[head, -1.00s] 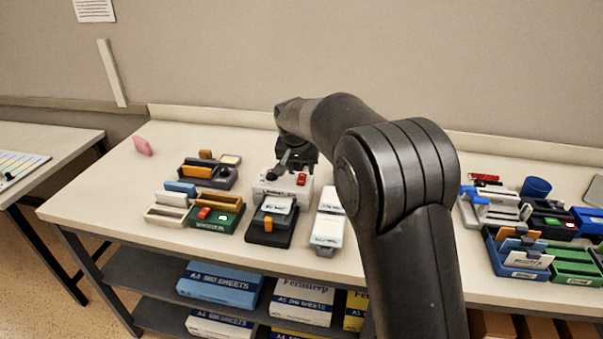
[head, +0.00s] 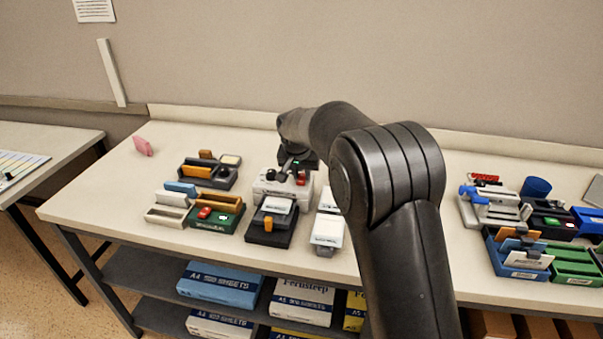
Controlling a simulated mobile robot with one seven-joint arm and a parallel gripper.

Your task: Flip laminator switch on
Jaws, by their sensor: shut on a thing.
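A small white machine (head: 268,188) with a red part (head: 301,179) and a dark knob (head: 270,174) on top stands on the bench, left of the picture's middle. It looks like the laminator, but its label is too small to read. My gripper (head: 284,177) points down onto the machine's top, between the dark knob and the red part. It is shut on a small dark switch piece there, mostly hidden by the fingers. The switch's position cannot be made out.
A black unit with an orange tab (head: 268,224) stands just in front. A white device (head: 327,232) is close on the right, partly behind my arm. Coloured trays (head: 216,218) sit to the left. The bench behind the machine is clear.

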